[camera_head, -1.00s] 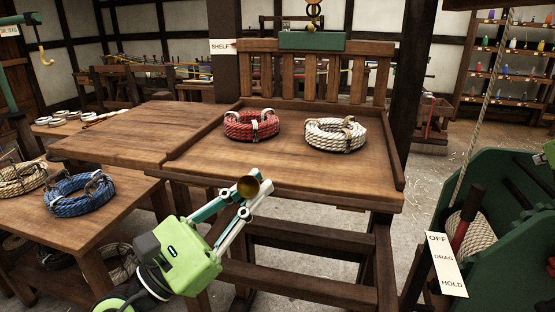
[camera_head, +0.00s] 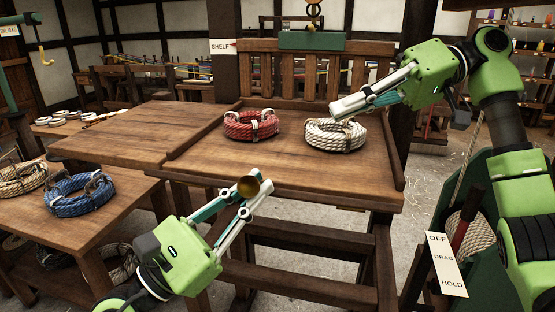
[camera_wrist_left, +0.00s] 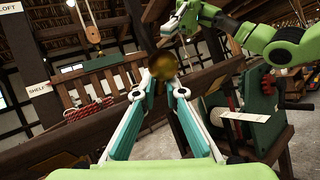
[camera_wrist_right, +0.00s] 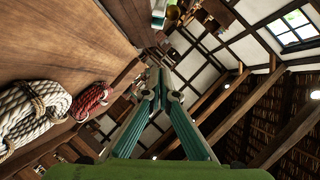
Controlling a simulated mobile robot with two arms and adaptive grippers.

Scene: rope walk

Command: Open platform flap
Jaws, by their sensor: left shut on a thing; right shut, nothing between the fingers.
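The wooden platform (camera_head: 285,170) has a slatted back and low side rails. A red rope coil (camera_head: 250,126) and a white rope coil (camera_head: 335,136) lie on it. A flat board (camera_head: 125,135) adjoins its left side; I cannot tell whether this is the flap. My left gripper (camera_head: 252,188) is shut on a round brass knob (camera_head: 248,186) in front of the platform's front edge. The knob also shows in the left wrist view (camera_wrist_left: 162,66); its attachment is unclear. My right gripper (camera_head: 338,108) is shut and empty, close above the white coil.
At the right stands a green winch (camera_head: 500,195) with a red lever (camera_head: 467,218) and an OFF/DRAG/HOLD plate (camera_head: 446,264). At the left, a lower table (camera_head: 110,222) bears a blue rope coil (camera_head: 75,195). A green block (camera_head: 312,41) is at the platform's back.

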